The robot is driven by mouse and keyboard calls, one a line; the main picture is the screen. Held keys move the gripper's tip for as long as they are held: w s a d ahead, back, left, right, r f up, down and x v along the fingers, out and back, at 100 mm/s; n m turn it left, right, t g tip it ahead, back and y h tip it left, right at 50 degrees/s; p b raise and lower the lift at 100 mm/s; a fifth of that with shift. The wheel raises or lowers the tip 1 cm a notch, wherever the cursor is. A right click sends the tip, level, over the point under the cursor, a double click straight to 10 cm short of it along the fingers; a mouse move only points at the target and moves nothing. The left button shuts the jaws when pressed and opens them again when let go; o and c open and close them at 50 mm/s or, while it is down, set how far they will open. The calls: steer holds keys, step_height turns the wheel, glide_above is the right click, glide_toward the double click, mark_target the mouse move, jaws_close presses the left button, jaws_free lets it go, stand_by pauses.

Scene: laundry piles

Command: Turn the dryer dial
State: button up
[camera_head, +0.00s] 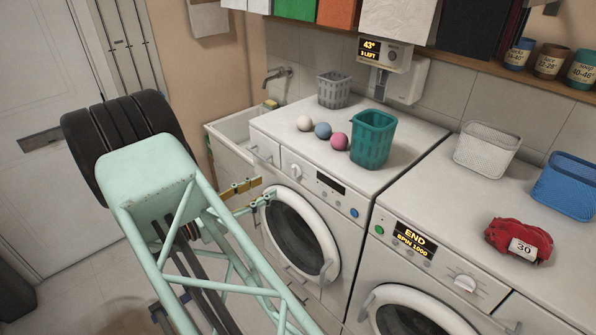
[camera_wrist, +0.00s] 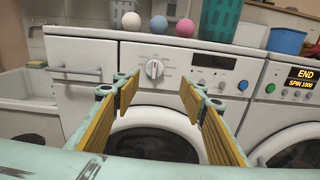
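The left machine (camera_head: 330,215) has a white round dial (camera_head: 296,171) at the left of its front panel, with a dark display and a blue button to the right. No contact with the dial shows. The right machine (camera_head: 440,255) reads "END SPIN 1000" and has its own dial (camera_head: 465,283).
Three balls (camera_head: 322,130), a grey basket (camera_head: 334,90) and a teal basket (camera_head: 373,138) stand on the left machine. A white basket (camera_head: 487,150), a blue basket (camera_head: 566,186) and a red bundle tagged 30 (camera_head: 520,241) are on the right one. A sink (camera_head: 232,127) is at left.

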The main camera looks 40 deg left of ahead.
mark_target(295, 171)
steer(key=shift+s+a+f+n+y, duration=0.3)
steer(key=shift+s+a+f, duration=0.1)
steer(key=shift+a+f, duration=0.15)
steer(key=shift+w, duration=0.1)
steer(key=w+d+p, duration=0.1)
steer(key=w+d, duration=0.1)
steer(key=w, duration=1.1)
steer(key=shift+w+d+p, duration=0.2)
steer(key=shift+d+p, duration=0.2)
steer(key=shift+c, duration=0.6)
steer(key=c, duration=0.7)
